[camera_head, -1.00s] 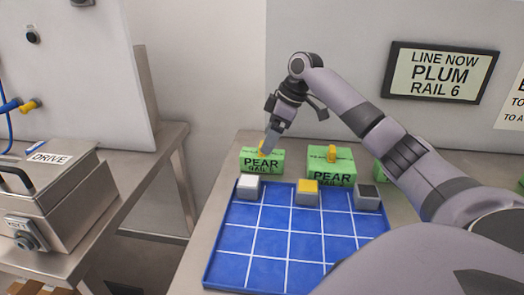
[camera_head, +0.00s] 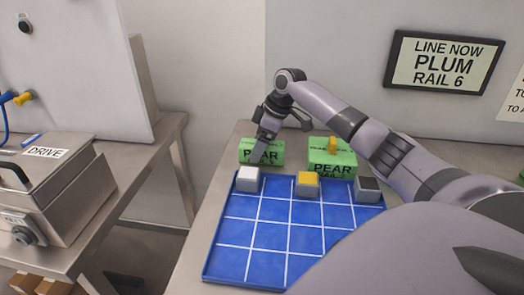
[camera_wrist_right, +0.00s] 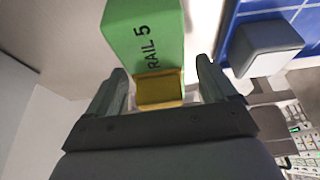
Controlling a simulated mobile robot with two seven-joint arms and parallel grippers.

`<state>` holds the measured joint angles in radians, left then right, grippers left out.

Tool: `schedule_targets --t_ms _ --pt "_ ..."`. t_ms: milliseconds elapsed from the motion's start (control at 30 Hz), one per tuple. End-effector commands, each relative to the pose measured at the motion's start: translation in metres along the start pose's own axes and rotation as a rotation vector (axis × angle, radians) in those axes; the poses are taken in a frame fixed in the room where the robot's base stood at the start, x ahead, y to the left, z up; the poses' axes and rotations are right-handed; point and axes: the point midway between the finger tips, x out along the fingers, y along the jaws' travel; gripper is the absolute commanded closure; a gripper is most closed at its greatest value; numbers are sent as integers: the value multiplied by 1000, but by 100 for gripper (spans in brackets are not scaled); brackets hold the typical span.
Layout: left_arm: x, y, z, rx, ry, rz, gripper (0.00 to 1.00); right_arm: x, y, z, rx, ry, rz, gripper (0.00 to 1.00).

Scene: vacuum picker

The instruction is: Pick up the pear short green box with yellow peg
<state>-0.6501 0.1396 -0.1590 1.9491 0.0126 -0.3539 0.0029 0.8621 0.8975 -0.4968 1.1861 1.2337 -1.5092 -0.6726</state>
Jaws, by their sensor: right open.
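The short green box (camera_head: 274,146) marked PEAR stands at the back left of the table, behind the blue tray. My right gripper (camera_head: 256,158) is over its left part and hides its peg in the head view. In the right wrist view the green box (camera_wrist_right: 146,32) shows RAIL 5, and its yellow peg (camera_wrist_right: 160,90) sits between the two fingers of my open right gripper (camera_wrist_right: 163,80). A gap shows on each side of the peg. My left gripper is not in view.
A taller green PEAR box (camera_head: 318,168) with a yellow peg (camera_head: 333,144) stands to the right. White-topped (camera_head: 247,180), yellow-topped (camera_head: 307,184) and dark-topped (camera_head: 367,189) grey blocks line the blue tray's (camera_head: 252,262) back edge. A DRIVE case (camera_head: 75,195) is on the left bench.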

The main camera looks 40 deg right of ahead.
Motion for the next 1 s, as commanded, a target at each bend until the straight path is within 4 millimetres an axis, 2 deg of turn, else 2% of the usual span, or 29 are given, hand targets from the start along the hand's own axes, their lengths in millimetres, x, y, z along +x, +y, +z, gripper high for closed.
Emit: schedule_targets --t_ms 67,200,233,267,667,867,1000 --pt "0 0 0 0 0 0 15 0 0 0 0 0 0 15" --pt "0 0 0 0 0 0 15 0 0 0 0 0 0 60" --pt "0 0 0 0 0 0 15 0 0 0 1 0 0 70" --pt "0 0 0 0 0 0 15 0 0 0 1 0 0 74" --pt "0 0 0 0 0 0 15 -7 1 -3 0 2 2 74" --pt "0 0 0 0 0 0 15 -32 1 -13 1 5 4 74" --pt "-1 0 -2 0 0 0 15 -66 1 -28 -1 8 6 74"
